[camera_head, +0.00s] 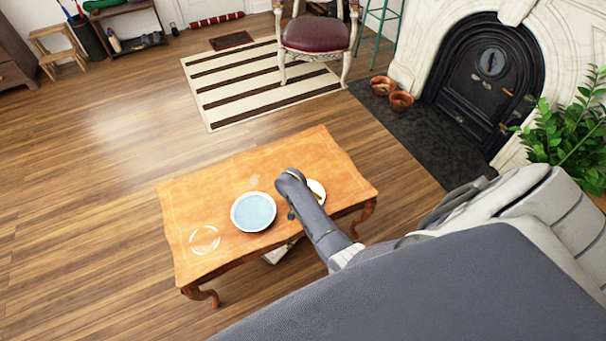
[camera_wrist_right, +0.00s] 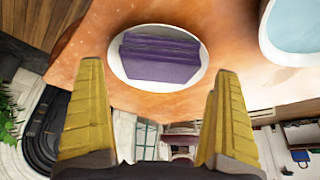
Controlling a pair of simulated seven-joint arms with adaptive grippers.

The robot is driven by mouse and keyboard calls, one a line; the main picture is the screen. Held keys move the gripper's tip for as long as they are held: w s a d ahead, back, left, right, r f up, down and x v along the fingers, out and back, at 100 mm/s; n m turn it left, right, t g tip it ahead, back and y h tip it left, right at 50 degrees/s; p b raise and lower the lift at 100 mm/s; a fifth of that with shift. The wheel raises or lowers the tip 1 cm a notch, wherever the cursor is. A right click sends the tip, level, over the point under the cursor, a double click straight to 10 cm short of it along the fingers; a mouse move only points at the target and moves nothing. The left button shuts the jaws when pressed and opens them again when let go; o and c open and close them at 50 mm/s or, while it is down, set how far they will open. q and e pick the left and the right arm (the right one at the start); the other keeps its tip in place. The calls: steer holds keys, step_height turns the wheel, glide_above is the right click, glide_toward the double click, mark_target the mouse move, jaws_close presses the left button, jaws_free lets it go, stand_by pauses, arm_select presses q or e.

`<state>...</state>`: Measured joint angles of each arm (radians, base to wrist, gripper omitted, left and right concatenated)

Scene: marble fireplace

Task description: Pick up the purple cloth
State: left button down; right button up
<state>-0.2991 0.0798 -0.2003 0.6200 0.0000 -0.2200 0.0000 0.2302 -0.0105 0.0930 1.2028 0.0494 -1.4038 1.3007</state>
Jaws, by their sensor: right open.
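The purple cloth (camera_wrist_right: 160,60) is a folded, stacked bundle on a round white plate (camera_wrist_right: 118,62) in the right wrist view. The plate also shows in the head view (camera_head: 319,188) on the wooden table (camera_head: 210,190), partly behind my right arm; the cloth is hidden there. My right gripper (camera_wrist_right: 158,72) is open, with its yellow fingers apart, one toward each side of the cloth and nothing between them. In the head view the end of my right arm (camera_head: 291,180) is over the table beside the plate, its fingers hard to make out. My left gripper is not in view.
A white-rimmed bowl or dish with a pale blue inside (camera_head: 254,211) stands left of the plate. A clear round dish (camera_head: 204,240) lies at the table's left end. A striped rug (camera_head: 250,85), red-seated chair (camera_head: 316,34) and fireplace (camera_head: 490,70) are beyond.

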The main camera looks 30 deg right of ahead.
steer(key=shift+x, duration=1.8)
steer(key=shift+s, duration=0.1)
steer(key=shift+c, duration=0.4)
steer(key=c, duration=0.8)
